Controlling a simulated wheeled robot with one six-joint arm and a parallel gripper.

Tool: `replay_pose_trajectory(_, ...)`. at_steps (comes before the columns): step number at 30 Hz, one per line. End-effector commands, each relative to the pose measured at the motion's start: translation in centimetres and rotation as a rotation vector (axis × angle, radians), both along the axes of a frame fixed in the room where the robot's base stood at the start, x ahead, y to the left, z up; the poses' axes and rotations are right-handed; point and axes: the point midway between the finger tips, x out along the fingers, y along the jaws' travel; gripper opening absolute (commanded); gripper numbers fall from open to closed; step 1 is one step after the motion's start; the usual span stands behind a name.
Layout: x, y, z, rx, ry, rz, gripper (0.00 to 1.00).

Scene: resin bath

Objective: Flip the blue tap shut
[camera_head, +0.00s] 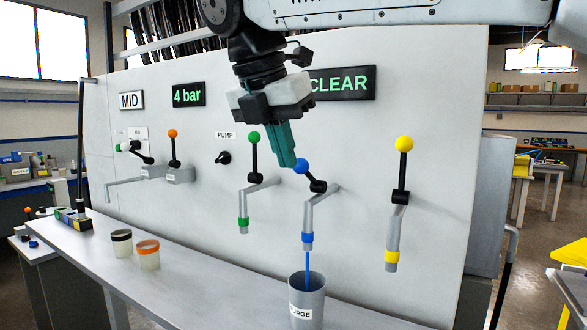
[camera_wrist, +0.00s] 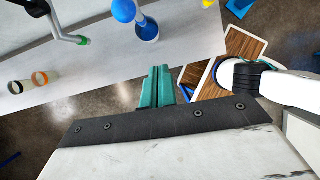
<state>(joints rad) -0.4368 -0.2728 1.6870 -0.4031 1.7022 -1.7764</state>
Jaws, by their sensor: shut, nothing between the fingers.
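The blue tap's lever has a blue ball (camera_head: 301,166) on a black stem that leans up and left from its pivot. A thin blue stream (camera_head: 308,262) runs from its blue-ringed spout (camera_head: 308,240) into a grey cup (camera_head: 308,301) marked "PURGE". My gripper (camera_head: 289,160) has its teal fingers shut and empty, with the tips just left of the ball in the head view. In the wrist view, the blue ball (camera_wrist: 124,10) is at the top, apart in the picture from my fingertips (camera_wrist: 158,72).
The green tap (camera_head: 254,137) stands left of the blue one and the yellow tap (camera_head: 404,144) right of it, both levers upright. Two small cups, black-rimmed (camera_head: 121,243) and orange-rimmed (camera_head: 148,255), stand on the bench (camera_head: 215,285). Signs on the panel read "4 bar" and "CLEAR".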

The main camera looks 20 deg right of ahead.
Motion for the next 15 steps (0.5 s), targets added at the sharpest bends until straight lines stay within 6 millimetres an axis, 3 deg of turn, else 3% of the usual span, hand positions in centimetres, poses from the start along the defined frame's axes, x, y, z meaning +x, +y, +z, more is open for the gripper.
replay_pose_trajectory(5,1.1,1.5,2.2,-0.065,0.05,0.174,0.0)
replay_pose_trajectory(15,1.2,1.6,2.4,-0.072,0.057,0.197,0.0)
